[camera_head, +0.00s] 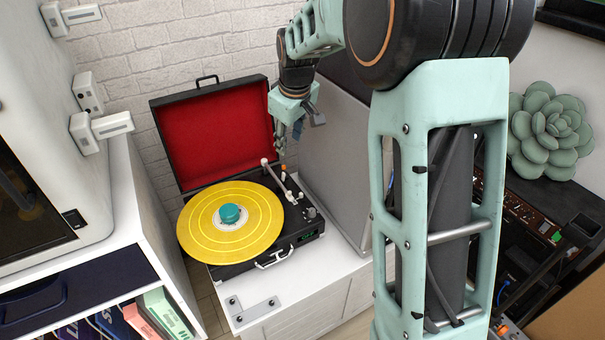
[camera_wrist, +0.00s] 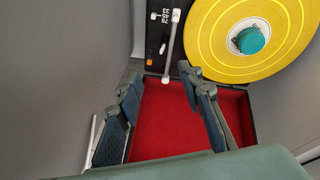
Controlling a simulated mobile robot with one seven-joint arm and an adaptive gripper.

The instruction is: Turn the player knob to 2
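The record player (camera_head: 270,263) is an open black suitcase with a red-lined lid (camera_head: 215,130). A yellow record (camera_head: 262,222) with a teal centre (camera_head: 230,213) lies on it. A small grey knob (camera_head: 312,212) sits on the deck near the front right corner; its setting is too small to read. I cannot pick the knob out in the wrist view. My gripper (camera_head: 283,148) hangs above the back right of the player, near the lid's right edge, apart from the knob. In the wrist view its two fingers (camera_wrist: 158,80) are spread with nothing between them.
The white tonearm (camera_head: 273,176) stands along the deck's right side, also in the wrist view (camera_wrist: 169,45). A grey panel (camera_head: 335,165) stands close to the right of the player. A white shelf unit (camera_head: 150,225) is at left. The white cabinet top (camera_head: 340,265) is clear in front right.

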